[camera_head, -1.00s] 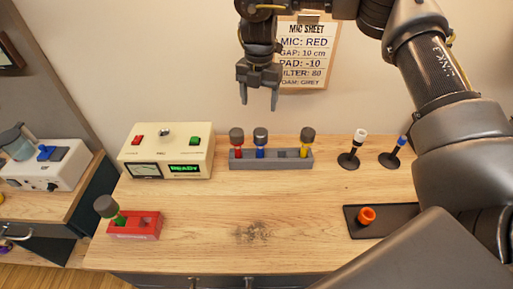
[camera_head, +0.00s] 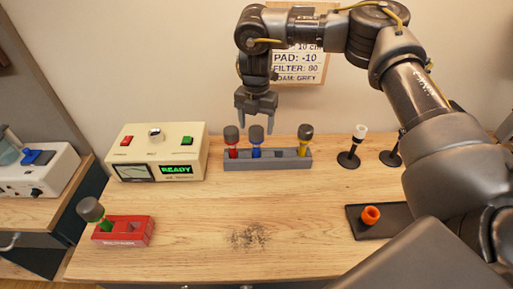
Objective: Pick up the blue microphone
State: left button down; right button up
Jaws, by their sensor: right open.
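The blue microphone (camera_head: 256,144) stands upright in the grey rack (camera_head: 268,164), with a dark grey head on a blue body. It is between a red microphone (camera_head: 232,143) on its left and an empty slot, with a yellow microphone (camera_head: 304,141) further right. My left gripper is not in view.
A cream console (camera_head: 158,152) reading READY stands left of the rack. A red holder (camera_head: 124,231) with a green microphone (camera_head: 92,211) is at front left.

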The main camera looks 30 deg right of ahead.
aim_at(256, 137)
jog(key=shift+f, duration=0.45)
jog(key=shift+f+p, duration=0.3)
jog(key=shift+p, duration=0.05)
notch_tip(256, 137, down, 4)
jog(key=shift+w+d+r+p, duration=0.15)
jog(key=shift+r+p, duration=0.05)
jog(key=shift+p, duration=0.7)
jog(key=shift+f, duration=0.5)
jog(key=c, duration=1.2)
jog(key=shift+r, duration=0.1)
jog(key=shift+c, duration=0.2)
